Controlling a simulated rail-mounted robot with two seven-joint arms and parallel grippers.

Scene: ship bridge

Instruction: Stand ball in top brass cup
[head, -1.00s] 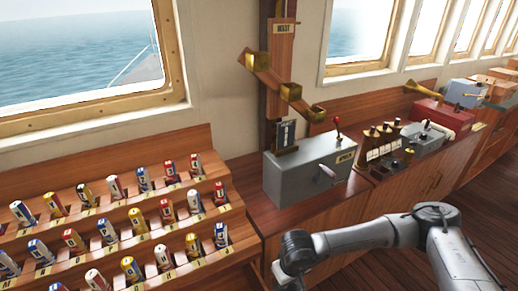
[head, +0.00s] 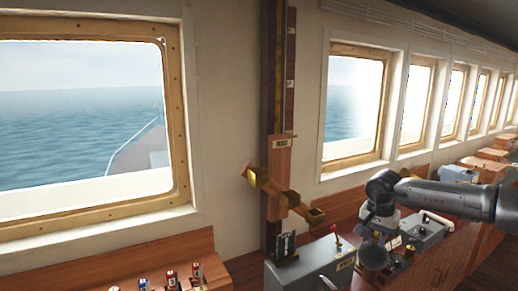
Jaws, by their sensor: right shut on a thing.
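Three brass cups sit on a slanting wooden arm on the mast board (head: 279,160). The top brass cup (head: 251,173) is at the upper left end, the middle cup (head: 290,198) lower, and the lowest cup (head: 315,215) at the right end. I see nothing standing in them, though their insides are only partly visible. My right gripper (head: 374,241) points down, to the right of and below the cups. It is shut on a dark grey round thing, which looks like the ball (head: 373,258). The fingers are hard to make out. My left gripper is out of view.
A grey box (head: 310,268) with a red-knobbed lever stands below the cups. Consoles (head: 425,232) line the counter at right. A rack (head: 190,245) with several coloured rolls is at lower left. Open air lies before the mast.

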